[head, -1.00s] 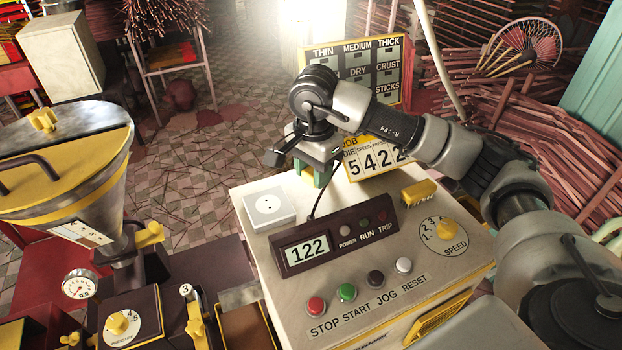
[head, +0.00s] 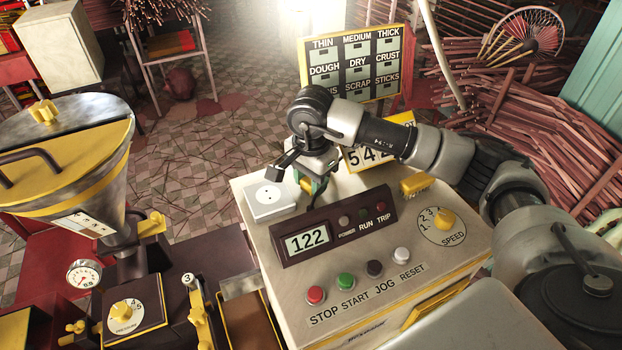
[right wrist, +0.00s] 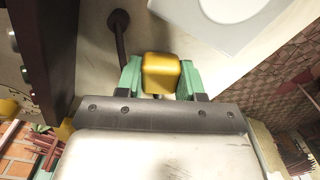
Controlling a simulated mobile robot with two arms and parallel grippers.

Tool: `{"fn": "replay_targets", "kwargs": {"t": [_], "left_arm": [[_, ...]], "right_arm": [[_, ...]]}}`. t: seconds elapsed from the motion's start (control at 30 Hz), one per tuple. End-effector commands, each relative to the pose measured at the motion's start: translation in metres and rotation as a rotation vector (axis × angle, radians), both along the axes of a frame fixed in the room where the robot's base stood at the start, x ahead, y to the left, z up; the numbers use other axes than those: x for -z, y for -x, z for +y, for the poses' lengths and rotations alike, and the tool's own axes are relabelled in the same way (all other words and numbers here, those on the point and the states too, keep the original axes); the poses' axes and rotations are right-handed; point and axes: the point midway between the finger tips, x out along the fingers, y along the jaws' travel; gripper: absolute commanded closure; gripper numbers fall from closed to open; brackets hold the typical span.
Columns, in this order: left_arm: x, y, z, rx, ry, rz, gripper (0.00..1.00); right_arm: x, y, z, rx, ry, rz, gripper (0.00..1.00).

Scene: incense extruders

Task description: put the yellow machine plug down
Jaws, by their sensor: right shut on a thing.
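The yellow machine plug (right wrist: 160,75) sits between the two green fingers of my right gripper (right wrist: 160,79) in the right wrist view. The gripper is shut on it. In the head view my right gripper (head: 312,186) hangs just above the back part of the pale console top (head: 335,268), right of the white socket box (head: 270,201). The plug is mostly hidden there by the fingers. A dark cable (right wrist: 119,35) shows in the right wrist view. I cannot tell whether the plug touches the console top. My left gripper is not in view.
The dark display panel (head: 332,228) stands in front of the gripper. A yellow block (head: 418,186) and the speed dial (head: 441,226) are to the right. Number cards (head: 365,152) stand behind. A hopper machine (head: 65,160) is at the left.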

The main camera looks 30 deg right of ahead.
Motion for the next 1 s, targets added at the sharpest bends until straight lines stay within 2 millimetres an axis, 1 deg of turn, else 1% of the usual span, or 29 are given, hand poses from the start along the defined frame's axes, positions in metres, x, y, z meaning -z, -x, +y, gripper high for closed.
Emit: {"fn": "replay_targets", "kwargs": {"t": [0.03,0.2,0.23,0.37,0.4,0.67,0.77,0.87,0.9,0.93,1.0], "left_arm": [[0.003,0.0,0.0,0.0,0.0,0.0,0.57],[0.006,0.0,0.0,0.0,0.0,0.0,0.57],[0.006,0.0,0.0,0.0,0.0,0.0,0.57],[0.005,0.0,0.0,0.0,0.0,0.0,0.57],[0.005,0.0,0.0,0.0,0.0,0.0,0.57],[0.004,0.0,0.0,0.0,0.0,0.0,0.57],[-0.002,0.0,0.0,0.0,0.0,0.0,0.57],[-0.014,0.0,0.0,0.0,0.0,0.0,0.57],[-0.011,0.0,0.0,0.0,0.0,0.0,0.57],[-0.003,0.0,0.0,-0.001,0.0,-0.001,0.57],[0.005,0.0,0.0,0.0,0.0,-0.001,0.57]], "right_arm": [[0.003,0.0,0.0,0.0,0.0,0.0,1.0],[0.005,0.0,0.0,0.0,0.0,0.0,1.0],[0.004,0.0,0.0,0.0,0.0,0.0,0.59],[0.004,0.0,0.0,0.0,0.0,0.0,0.4],[0.004,0.0,0.0,0.0,0.0,0.0,0.37],[0.003,0.0,0.0,0.0,0.0,0.0,0.37],[-0.002,0.0,0.0,0.0,0.0,0.0,0.37],[-0.012,0.0,0.0,0.0,0.0,0.0,0.37],[-0.015,-0.001,0.0,0.0,0.0,-0.003,0.37],[-0.018,-0.001,0.0,-0.001,-0.001,-0.006,0.37],[-0.034,-0.001,0.0,-0.002,-0.001,-0.008,0.37]]}}
